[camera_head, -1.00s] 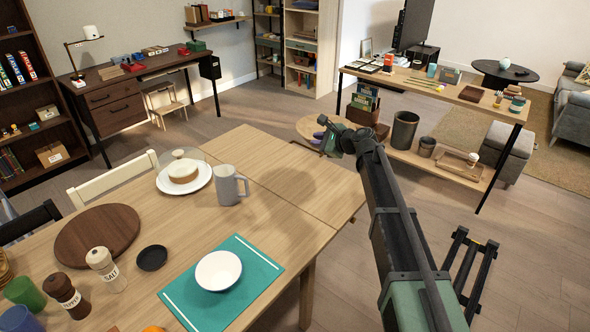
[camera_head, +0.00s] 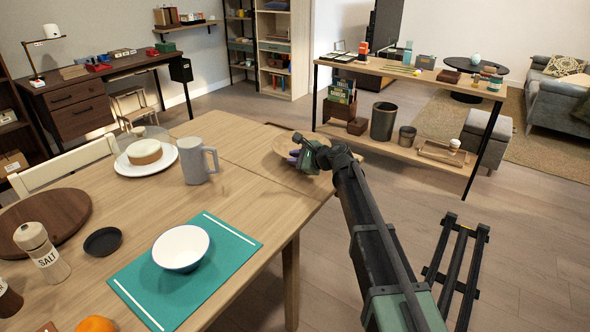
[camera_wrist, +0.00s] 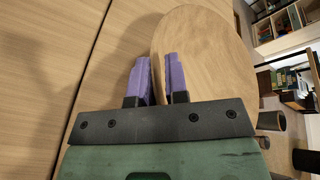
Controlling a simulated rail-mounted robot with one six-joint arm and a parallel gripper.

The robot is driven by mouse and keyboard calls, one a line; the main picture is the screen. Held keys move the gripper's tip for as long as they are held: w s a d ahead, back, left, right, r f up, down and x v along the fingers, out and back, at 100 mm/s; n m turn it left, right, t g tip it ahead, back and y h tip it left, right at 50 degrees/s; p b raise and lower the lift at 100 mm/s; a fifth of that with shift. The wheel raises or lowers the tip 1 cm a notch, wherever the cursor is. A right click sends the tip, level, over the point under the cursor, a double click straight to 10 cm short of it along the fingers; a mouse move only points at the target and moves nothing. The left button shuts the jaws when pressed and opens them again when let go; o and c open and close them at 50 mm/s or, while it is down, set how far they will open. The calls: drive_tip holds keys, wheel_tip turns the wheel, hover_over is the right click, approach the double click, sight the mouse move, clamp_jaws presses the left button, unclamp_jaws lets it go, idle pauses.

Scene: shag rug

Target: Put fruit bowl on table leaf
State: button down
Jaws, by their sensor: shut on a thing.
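The fruit bowl, a round light-wood piece (camera_head: 284,146), is at the far right end of the table in the head view. In the wrist view it fills the upper middle (camera_wrist: 208,60), and its inside is not clearly visible. My gripper (camera_head: 303,155) has purple fingers (camera_wrist: 160,75) shut on the bowl's near rim. The table leaf (camera_head: 232,140) is the wooden section beyond the seam; it also shows in the wrist view (camera_wrist: 118,75). The bowl appears over the leaf's far right part. I cannot tell whether it touches the surface.
On the main table stand a grey mug (camera_head: 194,165), a plate with a cake (camera_head: 122,167), a white bowl (camera_head: 181,247) on a teal placemat (camera_head: 226,243), and a salt shaker (camera_head: 42,250). A shelf table (camera_head: 420,85) stands behind. The leaf's visible middle is clear.

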drive_tip(key=shift+r, duration=0.1)
drive_tip(key=c, duration=1.6)
unclamp_jaws()
drive_tip(key=o, duration=0.5)
drive_tip(key=shift+s+d+r+p, duration=0.1)
drive_tip(key=shift+d+r+p, duration=0.05)
drive_tip(key=shift+p, duration=0.25)
drive_tip(key=p+v, duration=0.4)
drive_tip(key=v, duration=0.8)
drive_tip(key=s+d+f+n+g+h, duration=0.2)
drive_tip(key=s+d+f+n+h, duration=0.1)
drive_tip(key=s, duration=0.7)
drive_tip(key=s+d+f+n+g+h, duration=0.3)
drive_tip(key=s+d+f+n+h, duration=0.1)
drive_tip(key=s+n, duration=0.4)
drive_tip(key=s+d+f+n+g+h, duration=0.2)
drive_tip(key=s+d+f+n+h, duration=0.2)
drive_tip(key=s, duration=0.9)
drive_tip(key=shift+d+f+n+g, duration=0.25)
drive_tip(key=shift+d+n+g, duration=0.15)
drive_tip(key=shift+d+n, duration=0.25)
